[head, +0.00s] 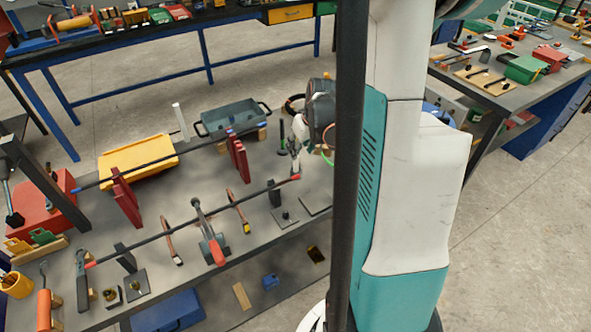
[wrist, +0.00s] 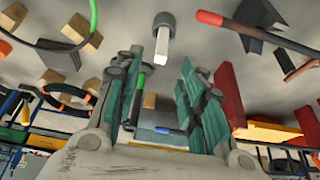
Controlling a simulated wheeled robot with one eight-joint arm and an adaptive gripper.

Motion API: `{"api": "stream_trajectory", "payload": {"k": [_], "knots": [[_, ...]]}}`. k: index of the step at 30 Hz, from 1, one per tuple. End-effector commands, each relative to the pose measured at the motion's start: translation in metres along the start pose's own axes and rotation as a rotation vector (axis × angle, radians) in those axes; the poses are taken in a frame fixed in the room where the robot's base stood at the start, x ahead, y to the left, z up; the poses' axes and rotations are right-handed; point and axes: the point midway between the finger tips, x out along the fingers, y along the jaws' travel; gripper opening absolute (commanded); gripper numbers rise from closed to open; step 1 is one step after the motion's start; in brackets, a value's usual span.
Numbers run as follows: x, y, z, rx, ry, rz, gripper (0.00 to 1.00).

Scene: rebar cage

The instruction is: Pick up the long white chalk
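A long white stick, which looks like the chalk (head: 180,122), stands nearly upright between the yellow tray and the grey tray in the head view. A pale square shaft with a dark round end (wrist: 162,36) is just beyond the fingertips. Some of the gripper is hard to make out in the head view.
A dark green upright stick (head: 282,136) stands close to my gripper. Two long dark bars cross the table, with red supports (head: 238,158) nearby. The grey tray (head: 215,124) and yellow tray (head: 118,160) lie at the back. A dark post blocks part of the head view.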

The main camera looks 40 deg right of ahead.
Motion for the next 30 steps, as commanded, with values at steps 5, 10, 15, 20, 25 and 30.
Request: {"api": "stream_trajectory", "payload": {"k": [5, 10, 15, 20, 25, 30], "knots": [[0.023, 0.000, 0.001, -0.001, 0.000, 0.000, 0.37], [0.029, 0.000, 0.000, -0.002, -0.001, 0.001, 0.37], [0.048, -0.001, 0.002, -0.002, -0.001, 0.001, 0.37], [0.071, -0.001, 0.002, -0.002, -0.001, 0.001, 0.37], [0.078, -0.001, 0.001, -0.001, -0.001, 0.001, 0.37], [0.077, -0.001, 0.001, -0.001, -0.001, 0.001, 0.30]]}}
